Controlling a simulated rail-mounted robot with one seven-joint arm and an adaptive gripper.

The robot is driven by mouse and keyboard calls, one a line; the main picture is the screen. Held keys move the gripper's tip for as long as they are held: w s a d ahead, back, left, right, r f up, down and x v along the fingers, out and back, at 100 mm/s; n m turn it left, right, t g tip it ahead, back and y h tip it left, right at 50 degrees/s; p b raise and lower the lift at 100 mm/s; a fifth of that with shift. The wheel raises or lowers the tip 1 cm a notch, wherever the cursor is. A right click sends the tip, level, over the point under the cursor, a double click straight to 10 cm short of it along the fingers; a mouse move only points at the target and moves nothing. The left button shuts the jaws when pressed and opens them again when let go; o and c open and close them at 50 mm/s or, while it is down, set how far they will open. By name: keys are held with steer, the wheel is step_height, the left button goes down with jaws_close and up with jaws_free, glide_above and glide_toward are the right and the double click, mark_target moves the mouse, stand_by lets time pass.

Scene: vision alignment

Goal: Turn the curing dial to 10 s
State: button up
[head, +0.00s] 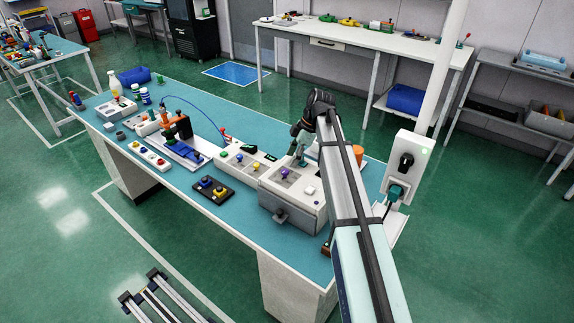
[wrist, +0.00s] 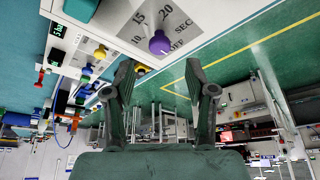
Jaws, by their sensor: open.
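The curing dial is a purple knob (wrist: 159,43) on a grey scale plate marked 10, 15, 20, SEC and OFF in the wrist view. I cannot tell which mark it points at. In the head view a purple knob (head: 284,173) shows on top of the white curing box (head: 308,212), near the bench's right end. My gripper (wrist: 160,72) is open and empty, its two dark fingers apart, with the dial ahead of and between the fingertips in the picture, not visibly touched. In the head view my gripper (head: 299,148) is over the back of the box, partly hidden by my arm.
Left of the box are a panel with coloured knobs (head: 239,163), a dark pad with blue and yellow knobs (head: 213,190) and an orange-and-blue fixture (head: 180,130). A white post with a socket box (head: 405,160) stands to the right.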

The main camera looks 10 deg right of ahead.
mark_target(285, 171)
steer(key=shift+p+x, duration=0.65)
steer(key=shift+x, duration=2.2)
jaws_close()
